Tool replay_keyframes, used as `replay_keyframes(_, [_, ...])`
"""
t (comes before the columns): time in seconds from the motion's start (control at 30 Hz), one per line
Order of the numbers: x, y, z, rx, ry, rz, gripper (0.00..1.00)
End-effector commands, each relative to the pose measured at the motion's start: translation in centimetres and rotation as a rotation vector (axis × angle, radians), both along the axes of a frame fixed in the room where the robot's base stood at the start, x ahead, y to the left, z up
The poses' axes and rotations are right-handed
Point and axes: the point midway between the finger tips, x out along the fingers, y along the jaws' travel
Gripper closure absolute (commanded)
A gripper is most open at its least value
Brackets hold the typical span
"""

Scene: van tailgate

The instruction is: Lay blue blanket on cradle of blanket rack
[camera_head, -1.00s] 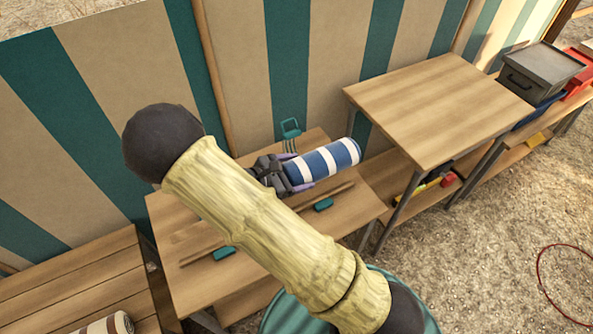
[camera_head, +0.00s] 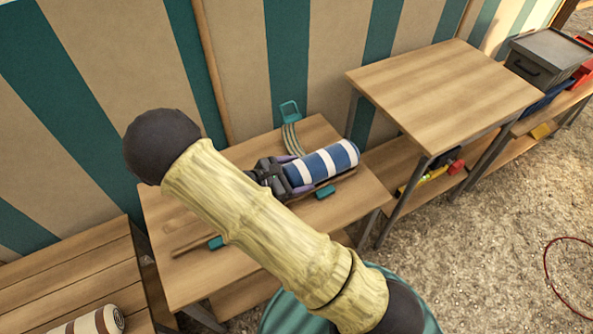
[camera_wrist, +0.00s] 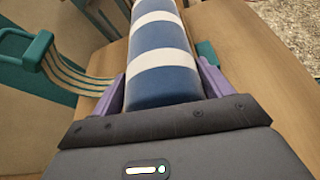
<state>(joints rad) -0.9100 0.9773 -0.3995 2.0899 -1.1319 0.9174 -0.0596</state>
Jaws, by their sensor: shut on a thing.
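The blue blanket (camera_head: 325,163) is a roll with white bands. My gripper (camera_head: 272,177) is shut on its left end, and the purple fingers (camera_wrist: 213,82) flank the roll in the wrist view. The roll lies along the view there (camera_wrist: 160,65). The blanket rack seems to be the thin wooden rail (camera_head: 190,246) with teal blocks (camera_head: 325,192) on the table. The roll is over or just behind the rail's right part; I cannot tell whether it touches. My arm hides the rail's middle.
A teal bracket with pale curved strips (camera_head: 290,112) stands behind the roll, close to the striped wall. A higher wooden table (camera_head: 445,95) is at the right. A brown-and-white roll (camera_head: 108,320) lies on the slatted bench (camera_head: 75,280) at lower left.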

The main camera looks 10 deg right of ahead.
Motion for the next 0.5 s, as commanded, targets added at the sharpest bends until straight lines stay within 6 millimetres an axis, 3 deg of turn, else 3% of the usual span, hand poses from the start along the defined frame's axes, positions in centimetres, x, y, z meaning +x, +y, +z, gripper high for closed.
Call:
replay_keyframes(0.3, [0.03, 0.0, -0.11, -0.001, -0.002, 0.0, 0.55])
replay_keyframes(0.33, [0.03, 0.0, -0.11, -0.001, -0.001, -0.001, 0.2])
replay_keyframes(0.43, [0.02, 0.0, -0.12, -0.001, -0.001, -0.001, 0.0])
replay_keyframes(0.5, [0.02, 0.01, -0.13, -0.001, -0.001, -0.001, 0.0])
